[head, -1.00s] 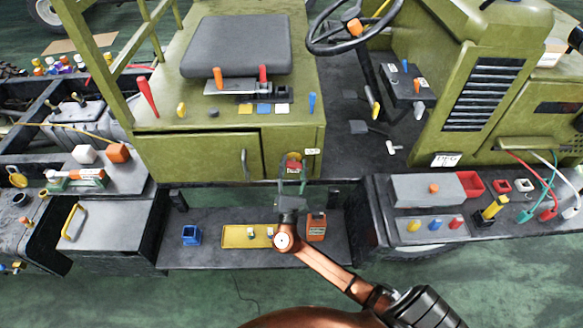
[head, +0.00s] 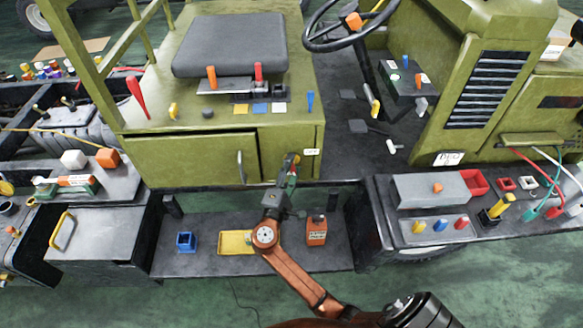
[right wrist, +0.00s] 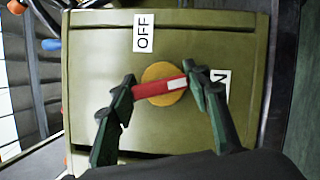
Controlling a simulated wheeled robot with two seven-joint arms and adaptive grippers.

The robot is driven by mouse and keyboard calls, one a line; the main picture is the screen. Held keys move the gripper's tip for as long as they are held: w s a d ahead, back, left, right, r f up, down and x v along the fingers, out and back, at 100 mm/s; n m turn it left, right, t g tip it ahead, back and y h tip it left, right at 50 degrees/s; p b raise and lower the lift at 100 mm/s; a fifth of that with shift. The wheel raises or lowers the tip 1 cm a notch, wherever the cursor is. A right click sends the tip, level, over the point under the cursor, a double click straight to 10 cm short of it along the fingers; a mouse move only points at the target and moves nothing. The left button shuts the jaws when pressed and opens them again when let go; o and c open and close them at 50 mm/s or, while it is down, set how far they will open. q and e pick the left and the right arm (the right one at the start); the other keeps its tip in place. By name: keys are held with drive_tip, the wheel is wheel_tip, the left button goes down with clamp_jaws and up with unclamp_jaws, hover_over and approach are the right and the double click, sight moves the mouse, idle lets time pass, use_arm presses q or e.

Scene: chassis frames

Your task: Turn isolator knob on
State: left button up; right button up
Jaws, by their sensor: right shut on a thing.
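The isolator knob is a red bar handle (right wrist: 150,89) with a white mark at one end, on a round yellow base (right wrist: 165,99). In the right wrist view an OFF label (right wrist: 143,31) is above it. A partly covered label ending in N (right wrist: 221,84) is to its right, and the white mark points towards that label. My right gripper (right wrist: 160,85) is shut on the handle, one dark finger at each end. In the head view my right gripper (head: 290,175) is at the green panel and largely covers the knob. My left gripper is out of view.
The knob's panel is beside a green cabinet door (head: 190,160) with a handle. Below is a dark shelf with a blue bin (head: 186,242), a yellow tray (head: 236,241) and an orange container (head: 316,231). A grey box (head: 430,189) stands to the right.

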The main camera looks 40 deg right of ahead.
drive_tip(key=shift+m+g+y, duration=0.4)
drive_tip(key=shift+m+g, duration=0.1)
drive_tip(key=shift+m, duration=1)
drive_tip(key=o, duration=1.2)
drive_tip(key=shift+c, duration=0.2)
drive_tip(key=shift+a, duration=0.1)
drive_tip(key=v, duration=0.7)
drive_tip(key=shift+s+a, duration=0.1)
drive_tip(key=shift+a, duration=0.05)
